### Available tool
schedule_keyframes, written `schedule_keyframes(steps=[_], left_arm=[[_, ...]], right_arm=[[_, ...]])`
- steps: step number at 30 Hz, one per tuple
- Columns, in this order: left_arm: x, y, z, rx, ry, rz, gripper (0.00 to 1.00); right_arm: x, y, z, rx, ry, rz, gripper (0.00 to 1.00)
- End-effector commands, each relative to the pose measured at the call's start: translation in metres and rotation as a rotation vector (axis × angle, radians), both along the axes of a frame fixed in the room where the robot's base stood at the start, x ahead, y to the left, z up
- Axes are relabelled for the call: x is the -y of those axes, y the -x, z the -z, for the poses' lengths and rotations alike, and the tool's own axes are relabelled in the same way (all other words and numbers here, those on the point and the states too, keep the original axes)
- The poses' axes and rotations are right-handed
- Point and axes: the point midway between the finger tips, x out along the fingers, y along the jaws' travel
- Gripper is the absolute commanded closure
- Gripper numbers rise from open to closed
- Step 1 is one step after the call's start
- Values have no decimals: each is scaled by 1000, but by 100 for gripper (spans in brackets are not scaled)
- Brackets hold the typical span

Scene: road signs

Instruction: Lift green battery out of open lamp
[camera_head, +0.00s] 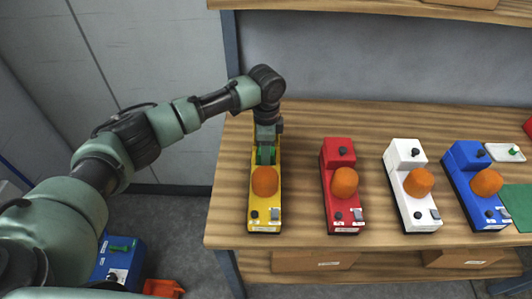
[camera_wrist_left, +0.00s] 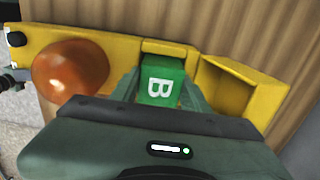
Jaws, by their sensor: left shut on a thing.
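The yellow lamp (camera_head: 262,213) with an orange dome lies at the left end of the wooden table. In the left wrist view the lamp (camera_wrist_left: 120,48) shows an open, empty-looking recess right of the gripper. My left gripper (camera_head: 265,157) points down over the far half of the lamp. It is shut on the green battery (camera_wrist_left: 160,82), marked with a white B, with a finger on each side. The battery's lower end is hidden, so I cannot tell whether it is still seated in the lamp or clear of it. My right gripper is not in view.
Red (camera_head: 338,208), white (camera_head: 414,212) and blue (camera_head: 483,208) lamps stand in a row to the right. A white tray (camera_head: 498,154) with a small green object lies at the far right. A blue box (camera_head: 112,266) and an orange item (camera_head: 162,288) are on the floor.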

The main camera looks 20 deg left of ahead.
Motion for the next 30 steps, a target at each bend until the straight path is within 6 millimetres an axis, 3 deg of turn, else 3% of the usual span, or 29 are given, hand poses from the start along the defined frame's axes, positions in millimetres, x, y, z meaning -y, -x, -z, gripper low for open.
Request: schedule_keyframes(steps=[5, 11, 24, 30], left_arm=[[0, -1, -12, 4, 2, 0, 100], [1, -2, -42, 6, 3, 0, 100], [1, -1, -149, 7, 4, 1, 100], [0, -1, -187, 4, 1, 0, 100]], right_arm=[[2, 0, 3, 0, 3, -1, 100], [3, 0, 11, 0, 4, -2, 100], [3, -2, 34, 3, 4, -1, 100], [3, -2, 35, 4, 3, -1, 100]])
